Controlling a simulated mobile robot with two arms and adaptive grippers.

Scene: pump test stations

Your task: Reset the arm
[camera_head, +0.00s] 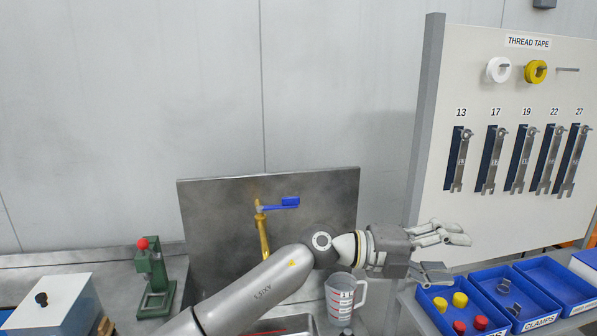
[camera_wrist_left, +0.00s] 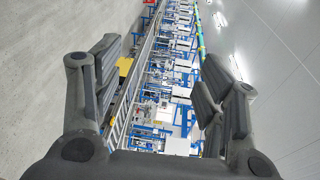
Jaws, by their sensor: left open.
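My left arm comes in from the lower left in the head view and stretches across the sink area to the right. Its left gripper (camera_head: 452,252) is open and empty, above the blue bins and in front of the tool board. In the left wrist view the two fingers of the left gripper (camera_wrist_left: 160,90) stand wide apart with nothing between them. Behind them a long row of blue and white stations (camera_wrist_left: 170,85) shows far off. My right gripper is in neither view.
A measuring jug (camera_head: 340,298) stands under my forearm, by a tap with a blue lever (camera_head: 280,203). Blue bins (camera_head: 515,295) with red and yellow caps lie below the gripper. A board with wrenches (camera_head: 520,160) stands behind. A green press (camera_head: 154,278) is at left.

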